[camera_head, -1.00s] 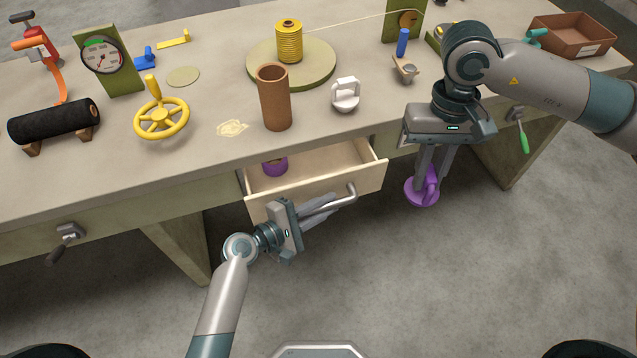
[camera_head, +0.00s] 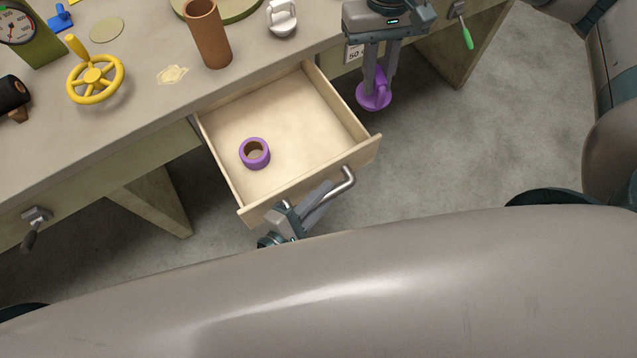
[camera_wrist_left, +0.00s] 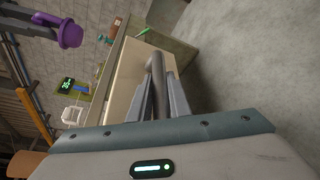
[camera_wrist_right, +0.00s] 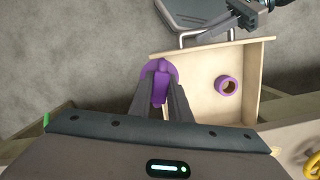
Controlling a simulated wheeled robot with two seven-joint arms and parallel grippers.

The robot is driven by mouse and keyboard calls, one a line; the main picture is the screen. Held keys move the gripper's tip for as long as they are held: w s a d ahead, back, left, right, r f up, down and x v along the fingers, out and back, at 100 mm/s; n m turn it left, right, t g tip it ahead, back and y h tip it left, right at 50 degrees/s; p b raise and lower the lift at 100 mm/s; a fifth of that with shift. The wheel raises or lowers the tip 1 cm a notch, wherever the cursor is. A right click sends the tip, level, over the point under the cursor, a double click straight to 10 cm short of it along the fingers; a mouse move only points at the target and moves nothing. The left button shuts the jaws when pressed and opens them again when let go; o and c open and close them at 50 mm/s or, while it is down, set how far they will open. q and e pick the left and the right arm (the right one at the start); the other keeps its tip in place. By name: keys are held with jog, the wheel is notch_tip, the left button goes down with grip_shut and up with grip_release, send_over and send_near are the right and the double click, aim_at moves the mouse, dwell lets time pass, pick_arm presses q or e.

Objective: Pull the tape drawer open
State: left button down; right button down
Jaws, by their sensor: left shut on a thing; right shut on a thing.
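The tape drawer (camera_head: 300,122) stands well out from the bench, with its pale wooden inside showing. A purple tape roll (camera_head: 255,153) lies in it, toward the left. My left gripper (camera_head: 318,196) is shut on the drawer's metal bar handle (camera_head: 345,180); the handle also shows between its fingers in the left wrist view (camera_wrist_left: 157,75). My right gripper (camera_head: 378,82) is shut on a purple knobbed object (camera_head: 374,97) and holds it in the air to the right of the drawer. In the right wrist view, that object (camera_wrist_right: 158,78) sits between the fingertips.
My own arm covers the lower part of the head view. On the bench are a brown cylinder (camera_head: 208,35), a yellow handwheel (camera_head: 95,80) and a white handled object (camera_head: 282,18).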

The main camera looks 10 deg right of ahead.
pick_arm(q)
jog(key=c, duration=1.9)
grip_release()
